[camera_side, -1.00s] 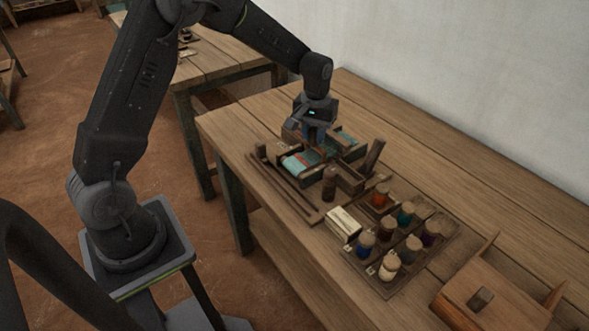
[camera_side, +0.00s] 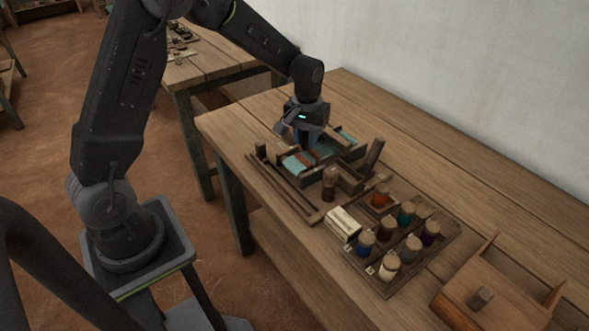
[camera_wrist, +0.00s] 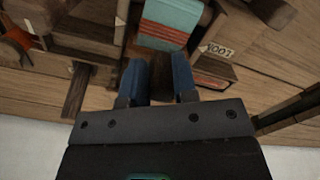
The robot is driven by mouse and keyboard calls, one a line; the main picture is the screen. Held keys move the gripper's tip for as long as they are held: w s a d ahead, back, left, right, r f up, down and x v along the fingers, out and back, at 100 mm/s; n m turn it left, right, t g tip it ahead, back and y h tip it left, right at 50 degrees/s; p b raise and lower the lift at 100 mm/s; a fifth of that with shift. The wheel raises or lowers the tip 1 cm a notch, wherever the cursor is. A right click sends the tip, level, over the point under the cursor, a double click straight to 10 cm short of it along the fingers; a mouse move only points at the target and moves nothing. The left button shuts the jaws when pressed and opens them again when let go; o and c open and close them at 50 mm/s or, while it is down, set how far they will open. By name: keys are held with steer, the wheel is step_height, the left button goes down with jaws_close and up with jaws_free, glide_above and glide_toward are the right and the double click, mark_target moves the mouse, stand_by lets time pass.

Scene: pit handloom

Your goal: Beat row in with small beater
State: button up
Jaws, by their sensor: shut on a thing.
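The small loom on the bench shows teal cloth (camera_side: 294,164) at its near end and more teal (camera_side: 346,137) at its far end. In the wrist view, the teal cloth (camera_wrist: 172,14) carries reddish stripes (camera_wrist: 163,33). My gripper (camera_side: 308,144) is low over the middle of the loom. In the wrist view its blue fingers (camera_wrist: 160,76) are shut on a dark brown wooden piece (camera_wrist: 161,62), which looks like the small beater. The beater's working edge against the row is hard to make out.
A tray (camera_side: 387,294) of corked coloured jars stands right of the loom, with a pale labelled block (camera_side: 342,224) beside it. Thin sticks (camera_side: 282,187) lie in front of the loom. A wooden box (camera_side: 503,290) is at lower right. The bench behind is clear.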

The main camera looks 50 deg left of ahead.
steer(key=shift+w+a+f, duration=0.15)
steer(key=shift+w+a, duration=0.05)
steer(key=shift+w, duration=1.25)
steer(key=shift+w+a+f, duration=0.1)
steer(key=shift+w+a, duration=0.05)
steer(key=shift+w, duration=1.25)
steer(key=o, duration=0.8)
steer(key=shift+w+d+r, duration=0.1)
steer(key=shift+r, duration=0.1)
step_height(320, 180, up, 7)
steer(key=shift+f, duration=0.2)
